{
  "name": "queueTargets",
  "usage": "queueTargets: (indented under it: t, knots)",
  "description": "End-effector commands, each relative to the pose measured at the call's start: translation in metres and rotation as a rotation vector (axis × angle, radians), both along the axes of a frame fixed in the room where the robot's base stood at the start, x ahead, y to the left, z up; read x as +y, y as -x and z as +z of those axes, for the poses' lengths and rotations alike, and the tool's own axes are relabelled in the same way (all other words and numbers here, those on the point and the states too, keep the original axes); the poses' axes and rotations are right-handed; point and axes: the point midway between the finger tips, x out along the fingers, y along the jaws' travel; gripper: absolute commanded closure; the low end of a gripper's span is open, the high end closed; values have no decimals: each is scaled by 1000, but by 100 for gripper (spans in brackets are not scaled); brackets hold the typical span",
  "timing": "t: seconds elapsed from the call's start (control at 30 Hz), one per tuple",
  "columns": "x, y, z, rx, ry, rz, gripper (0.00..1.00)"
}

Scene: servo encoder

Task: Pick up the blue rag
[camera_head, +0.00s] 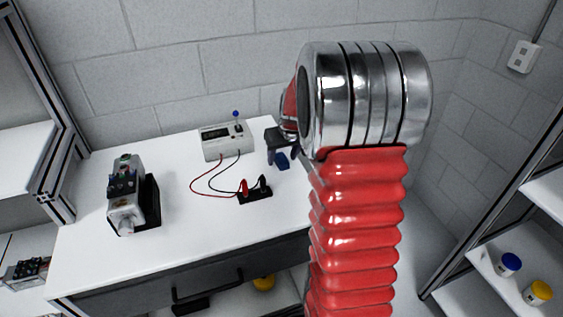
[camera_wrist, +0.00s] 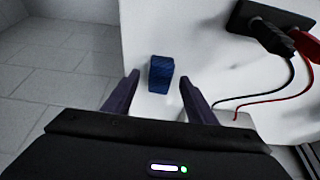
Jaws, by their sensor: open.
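The blue rag (camera_wrist: 161,75) is a small folded block lying on the white table near its edge. In the wrist view it sits between and a little beyond the two fingertips of my gripper (camera_wrist: 158,82). The fingers are apart and nothing is held. In the head view the rag (camera_head: 282,160) shows just below my gripper (camera_head: 283,153), partly covered by it. My red arm hides part of the table's right side.
A white meter box (camera_head: 226,140) has red and black leads running to a black socket block (camera_head: 255,194) near the rag. A servo unit (camera_head: 126,196) stands at the table's left. The table's edge is close beside the rag.

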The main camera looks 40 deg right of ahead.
Motion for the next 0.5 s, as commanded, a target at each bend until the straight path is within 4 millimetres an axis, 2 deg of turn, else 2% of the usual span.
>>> queueTargets:
  t: [0.13,0.5]
  knots:
    - [-1,-4,-9,0,0,0,48]
    - [-1,-4,-10,0,0,0,48]
